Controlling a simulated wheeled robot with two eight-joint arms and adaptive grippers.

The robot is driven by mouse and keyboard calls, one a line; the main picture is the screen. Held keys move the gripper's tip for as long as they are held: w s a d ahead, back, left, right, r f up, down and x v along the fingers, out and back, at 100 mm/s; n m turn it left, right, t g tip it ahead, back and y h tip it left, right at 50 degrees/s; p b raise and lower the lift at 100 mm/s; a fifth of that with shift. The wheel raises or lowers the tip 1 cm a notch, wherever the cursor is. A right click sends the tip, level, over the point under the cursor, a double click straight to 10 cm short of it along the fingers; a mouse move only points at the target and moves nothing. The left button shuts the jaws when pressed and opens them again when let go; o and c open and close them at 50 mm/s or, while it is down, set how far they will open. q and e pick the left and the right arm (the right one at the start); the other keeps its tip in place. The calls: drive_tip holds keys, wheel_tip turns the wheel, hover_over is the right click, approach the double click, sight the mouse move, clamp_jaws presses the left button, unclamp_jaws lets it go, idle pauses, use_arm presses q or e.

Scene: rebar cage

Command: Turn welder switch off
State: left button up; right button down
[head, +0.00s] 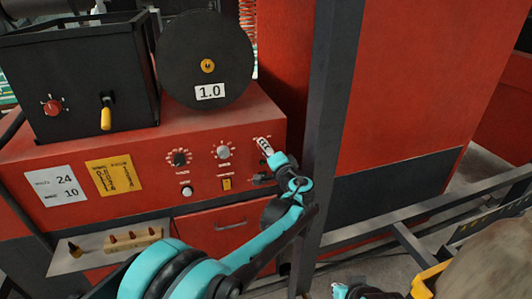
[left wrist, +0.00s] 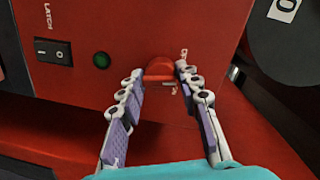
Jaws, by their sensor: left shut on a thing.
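The welder (head: 145,180) is a red cabinet with dials and labels on its front panel. My left gripper (head: 260,161) is at the right end of that panel. In the left wrist view, the two fingertips of my left gripper (left wrist: 163,78) are on either side of a red switch knob (left wrist: 160,66) and shut on it. Printed marks beside the knob are partly covered by the fingers. In the head view the gripper hides the knob. A teal and black part of mine (head: 355,291) shows at the bottom edge; its jaws cannot be made out.
A black rocker switch (left wrist: 53,51) marked LATCH and a green button (left wrist: 102,60) are left of the knob in the left wrist view. A dark upright post (head: 335,110) stands close right of my left gripper. A black spool (head: 205,45) sits on the welder.

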use_arm(q)
drive_tip(key=shift+n+h+b, duration=0.4)
drive_tip(key=shift+n+b, duration=0.4)
drive_tip(key=shift+n, duration=2.2)
drive_tip(key=o, duration=1.1)
drive_tip(key=shift+a, duration=0.15)
drive_tip(key=shift+o, duration=0.2)
drive_tip(key=shift+s, duration=0.1)
drive_tip(key=v, duration=1.2)
drive_tip(key=shift+f, duration=0.15)
